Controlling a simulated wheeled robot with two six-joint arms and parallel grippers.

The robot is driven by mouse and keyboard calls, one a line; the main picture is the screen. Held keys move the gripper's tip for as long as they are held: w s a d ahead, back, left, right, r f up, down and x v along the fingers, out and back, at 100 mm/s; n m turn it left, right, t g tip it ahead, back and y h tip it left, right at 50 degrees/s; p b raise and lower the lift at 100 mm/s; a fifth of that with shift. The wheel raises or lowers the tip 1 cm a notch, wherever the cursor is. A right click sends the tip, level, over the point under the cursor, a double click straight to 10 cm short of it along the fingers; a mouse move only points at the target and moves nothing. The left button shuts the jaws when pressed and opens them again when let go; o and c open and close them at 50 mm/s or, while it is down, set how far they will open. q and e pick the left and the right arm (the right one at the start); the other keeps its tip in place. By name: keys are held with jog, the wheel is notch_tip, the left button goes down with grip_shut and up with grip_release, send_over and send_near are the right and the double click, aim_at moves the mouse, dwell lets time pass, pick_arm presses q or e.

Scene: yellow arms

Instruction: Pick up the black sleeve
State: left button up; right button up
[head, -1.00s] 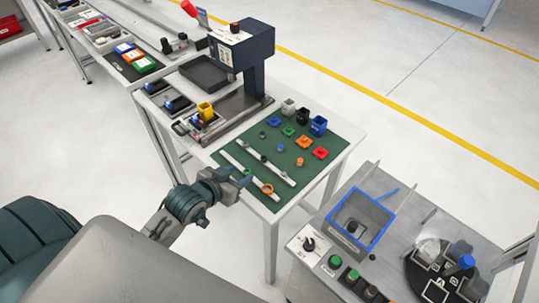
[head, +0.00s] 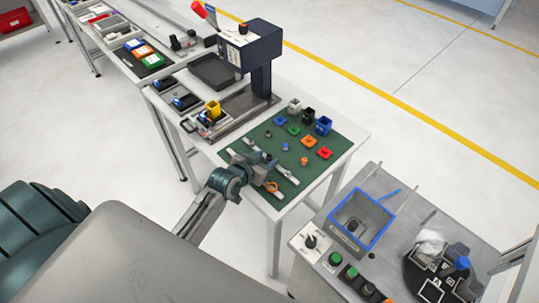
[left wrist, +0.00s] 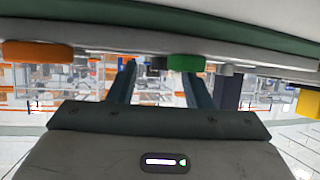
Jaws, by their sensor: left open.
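The black sleeve (head: 308,116) stands upright on the green mat (head: 333,138), in the back row between a white sleeve (head: 294,105) and a blue sleeve (head: 323,125). My left gripper (head: 267,168) is over the front part of the mat, near the white strips and well short of the black sleeve. Its fingers are spread and empty in the left wrist view (left wrist: 159,84). I cannot make out the black sleeve surely in that view. My right gripper is out of view.
Small coloured parts lie on the mat before the sleeves. An orange ring (head: 271,187) is close to my left gripper; it probably also shows in the left wrist view (left wrist: 38,52). A dark press (head: 246,48) stands behind left. A blue-rimmed bin (head: 362,219) is on the right-hand bench.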

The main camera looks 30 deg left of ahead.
pick_arm(q)
jog(key=shift+w+f, duration=0.15)
jog(key=shift+w, duration=0.05)
grip_shut()
jog(key=shift+r, duration=0.2)
